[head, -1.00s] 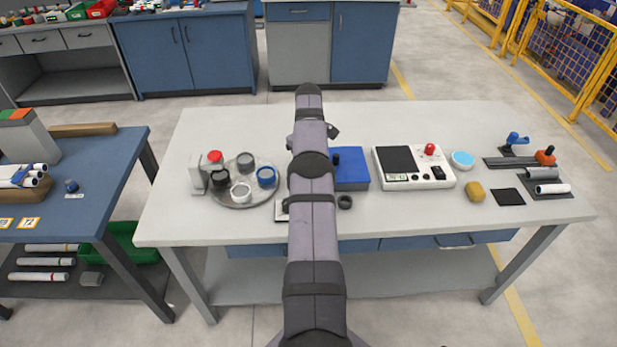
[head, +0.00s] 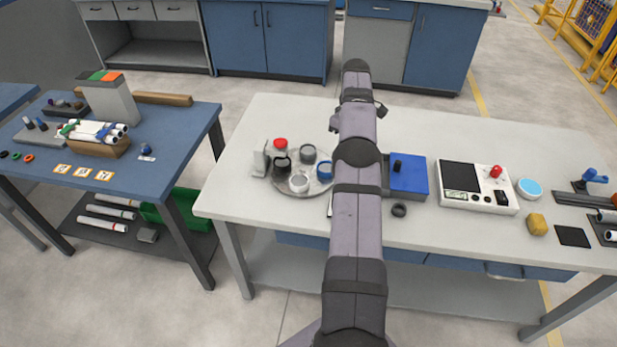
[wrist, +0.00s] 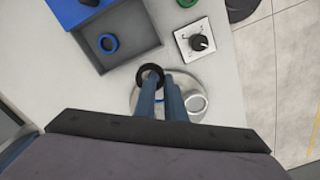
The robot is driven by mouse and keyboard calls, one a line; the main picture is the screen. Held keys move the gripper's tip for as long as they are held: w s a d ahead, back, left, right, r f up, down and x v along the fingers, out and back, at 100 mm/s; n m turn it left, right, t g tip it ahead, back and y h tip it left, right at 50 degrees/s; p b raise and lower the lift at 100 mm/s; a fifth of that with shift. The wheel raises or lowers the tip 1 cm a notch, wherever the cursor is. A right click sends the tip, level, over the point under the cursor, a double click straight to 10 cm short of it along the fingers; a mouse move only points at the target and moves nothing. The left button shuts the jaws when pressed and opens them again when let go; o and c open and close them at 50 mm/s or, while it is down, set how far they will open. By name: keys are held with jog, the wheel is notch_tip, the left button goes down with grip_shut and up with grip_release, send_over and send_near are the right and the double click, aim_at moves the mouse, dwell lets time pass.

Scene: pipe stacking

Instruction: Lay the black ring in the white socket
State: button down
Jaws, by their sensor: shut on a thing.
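In the wrist view, my gripper (wrist: 162,82) is shut on the black ring (wrist: 150,70), which sits at the fingertips, mostly at the left finger. The round metal tray (wrist: 137,99) lies below them. The white socket (wrist: 196,103) is on that tray, to the right of my fingers and apart from the ring. In the head view, the white socket (head: 299,183) stands at the front of the round tray (head: 281,184), among black, grey, blue and red round pieces. My arm hides the gripper and the black ring there.
A grey open tray (wrist: 125,50) holds a blue ring (wrist: 107,42), beside a blue block (head: 408,176). A dial panel (wrist: 195,40) and a green ring (wrist: 187,3) lie near the table's front edge. A white device (head: 478,186) stands farther right.

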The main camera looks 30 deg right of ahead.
aim_at(298, 185)
jog(key=w+a+r+n, duration=0.1)
jog(key=w+a+n, duration=0.2)
jog(key=a, duration=0.4)
jog(key=w+a+r+n, duration=0.1)
jog(key=w+a+n, duration=0.25)
jog(key=a, duration=0.35)
jog(key=shift+s+d+f+p, duration=0.15)
jog(key=shift+f+p, duration=0.65)
jog(key=shift+f, duration=1.65)
jog(key=shift+s+f+p, duration=0.25)
jog(key=shift+f+p, duration=0.5)
jog(key=shift+f, duration=1.65)
